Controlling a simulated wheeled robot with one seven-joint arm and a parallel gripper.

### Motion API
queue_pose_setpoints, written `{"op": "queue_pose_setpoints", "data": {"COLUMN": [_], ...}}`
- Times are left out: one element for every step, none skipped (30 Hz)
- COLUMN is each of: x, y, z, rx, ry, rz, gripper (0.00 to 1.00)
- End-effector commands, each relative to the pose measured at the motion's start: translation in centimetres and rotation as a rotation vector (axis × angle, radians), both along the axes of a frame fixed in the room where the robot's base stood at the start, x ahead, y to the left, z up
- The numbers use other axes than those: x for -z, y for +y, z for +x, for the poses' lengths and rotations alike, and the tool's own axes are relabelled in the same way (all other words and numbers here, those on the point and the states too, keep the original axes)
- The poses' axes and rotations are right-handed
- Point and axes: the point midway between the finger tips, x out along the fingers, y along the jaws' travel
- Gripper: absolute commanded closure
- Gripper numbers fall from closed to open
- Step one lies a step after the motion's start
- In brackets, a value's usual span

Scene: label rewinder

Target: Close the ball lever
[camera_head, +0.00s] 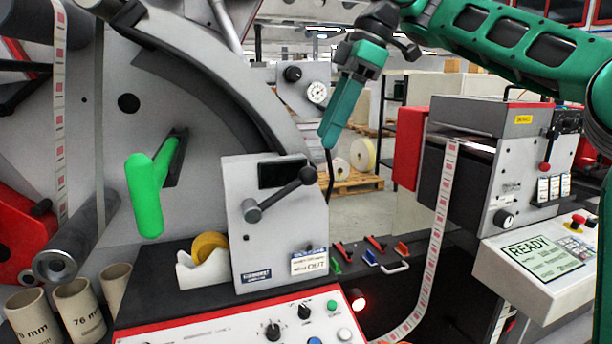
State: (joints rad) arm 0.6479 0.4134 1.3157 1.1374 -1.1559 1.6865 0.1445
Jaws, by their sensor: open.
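A grey panel box (258,225) stands at the centre and carries a dark lever (280,195). The lever slopes up to the right from a round grey hub to a dark rounded knob near the box's right edge. I cannot tell from the picture alone which of the two is the ball lever. My green gripper (329,140) is open and empty, pointing down just above and right of the grey box. It appears apart from both levers. Its second finger is hard to make out.
A large bright green handle (146,194) sticks out of the big grey disc at left. A gauge panel (303,90) is behind my gripper. A label strip (437,230) runs down at right, beside the READY console (540,255). Cardboard cores (78,308) stand lower left.

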Motion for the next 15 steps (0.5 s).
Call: {"op": "queue_pose_setpoints", "data": {"x": [0.3,0.5,0.8,1.0,1.3,1.6,1.8,2.1,2.4,2.6,2.8,3.2,3.4,3.6,3.8], "y": [0.3,0.5,0.7,0.8,1.0,1.1,1.3,1.3,1.5,1.7,1.9,2.0,2.1,2.3,2.4], "z": [-0.1,-0.1,-0.1,-0.1,-0.1,-0.1,-0.2,-0.2,-0.2,-0.3,-0.3,-0.3,-0.3,-0.3,-0.3], "rx": [-0.003,-0.003,-0.003,-0.005,-0.006,-0.006,-0.006,-0.007,-0.007,-0.009,-0.010,-0.010,-0.010,-0.012,-0.010], "ry": [0.000,0.000,0.001,0.000,0.001,0.001,0.000,0.001,0.002,0.004,0.004,0.006,0.007,0.006,0.005], "rz": [-0.004,-0.005,-0.006,-0.006,-0.005,-0.006,-0.005,-0.006,-0.004,-0.006,-0.007,-0.008,-0.008,-0.009,-0.008], "gripper": [0.53,0.53,0.53,0.53,0.53,0.53,0.53,0.53,0.53,0.53,0.53,0.53,0.53,0.53,0.53]}}
